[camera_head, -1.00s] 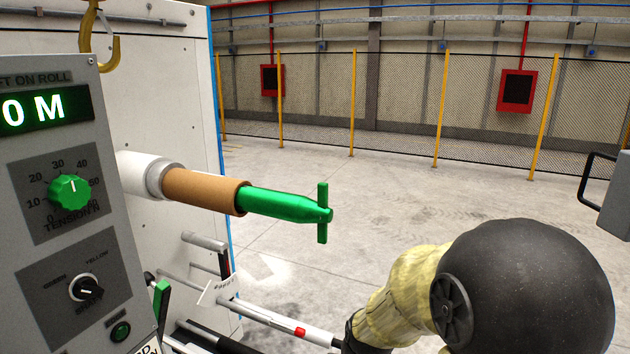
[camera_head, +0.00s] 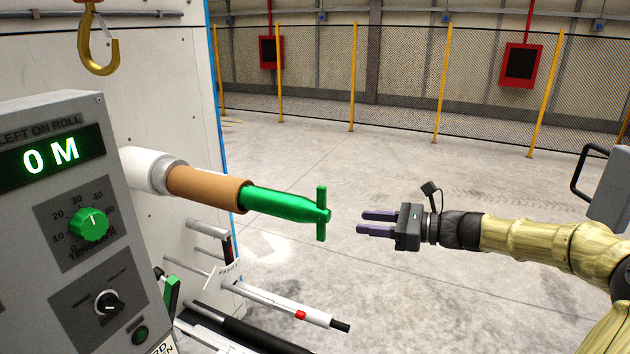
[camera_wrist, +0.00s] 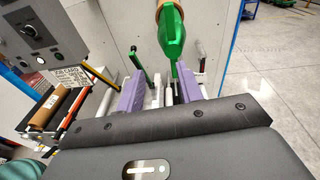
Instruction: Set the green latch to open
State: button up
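The green latch (camera_head: 322,200) is a short upright crossbar at the free end of a green tapered shaft (camera_head: 280,204). The shaft sticks out of a brown cardboard core. My gripper (camera_head: 361,222) is open and empty, just right of the latch, with its two purple fingers pointing left at it. A gap shows between the fingertips and the latch. In the wrist view the green shaft (camera_wrist: 171,38) hangs into the top of the picture. The latch bar (camera_wrist: 185,78) appears between or just beyond the purple fingers (camera_wrist: 160,92), near the right one; the exact depth is unclear.
A control panel (camera_head: 60,140) reading "0 M", with a green knob (camera_head: 90,224), stands at the left. A gold hook (camera_head: 100,58) hangs above it. Below the latch, a white rod with a red band (camera_head: 300,314) juts out. Open floor lies behind my gripper.

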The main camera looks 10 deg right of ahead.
aim_at(326, 191)
jog(key=shift+m+t+y, duration=0.3)
jog(key=shift+m+t, duration=0.3)
jog(key=shift+t, duration=0.2)
jog(key=d+r, duration=0.1)
jog(key=r, duration=0.1)
jog(key=d+r, duration=0.2)
jog(key=shift+s+d+r, duration=0.15)
jog(key=shift+r, duration=0.05)
jog(key=p+x, duration=0.5)
jog(key=x, duration=1.2)
jog(key=shift+a+f, duration=0.1)
jog(key=shift+a, duration=0.1)
grip_shut()
